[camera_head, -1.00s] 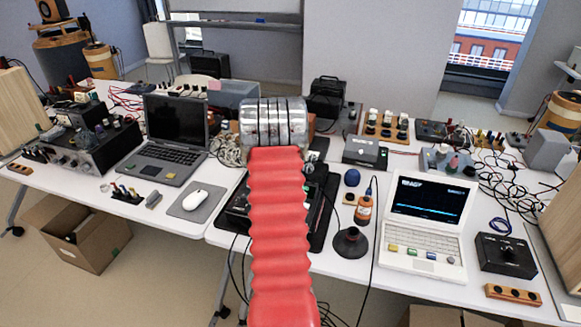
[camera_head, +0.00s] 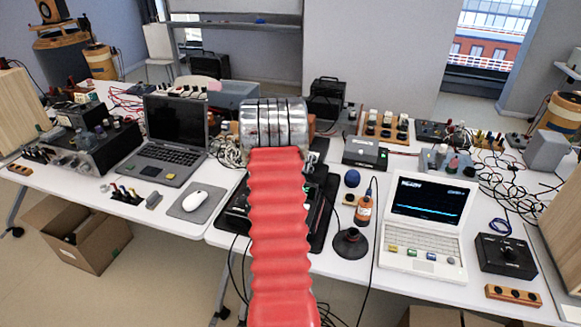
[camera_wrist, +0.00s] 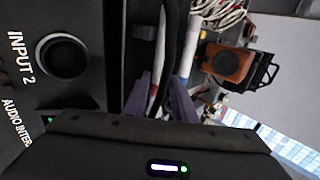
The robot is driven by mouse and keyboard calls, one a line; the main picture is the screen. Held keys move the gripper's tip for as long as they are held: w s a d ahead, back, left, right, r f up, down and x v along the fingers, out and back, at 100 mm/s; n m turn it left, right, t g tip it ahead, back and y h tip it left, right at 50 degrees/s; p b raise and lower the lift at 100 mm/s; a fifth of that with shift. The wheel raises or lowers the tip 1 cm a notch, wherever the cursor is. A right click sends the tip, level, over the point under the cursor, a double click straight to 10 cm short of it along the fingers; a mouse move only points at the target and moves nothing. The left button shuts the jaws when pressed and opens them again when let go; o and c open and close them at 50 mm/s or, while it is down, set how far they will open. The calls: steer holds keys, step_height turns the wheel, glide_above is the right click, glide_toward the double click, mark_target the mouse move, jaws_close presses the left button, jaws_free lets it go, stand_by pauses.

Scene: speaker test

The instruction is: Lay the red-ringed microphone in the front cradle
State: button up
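In the wrist view, my gripper (camera_wrist: 165,103) shows as two purple fingers with a narrow gap between them. A slender dark rod (camera_wrist: 171,35) runs down toward this gap, and a pale piece with a reddish mark (camera_wrist: 153,96) shows between the fingers. I cannot tell whether this is the red-ringed microphone or whether the fingers touch it. A pale rod (camera_wrist: 191,45) lies just right of it. In the head view, my red arm hides my gripper. I cannot make out the microphone or the front cradle there.
In the wrist view, an audio interface (camera_wrist: 88,20) with a black knob stands close on the left. In the head view, a white laptop (camera_head: 425,235), an orange bottle (camera_head: 363,210) and a black stand (camera_head: 351,243) are right of my arm. A mouse (camera_head: 195,200) lies left.

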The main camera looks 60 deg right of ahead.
steer(key=shift+a+f, duration=0.4)
steer(key=shift+f, duration=0.1)
steer(key=v, duration=1.4)
steer(key=shift+d+r, duration=0.25)
steer(key=shift+d, duration=0.1)
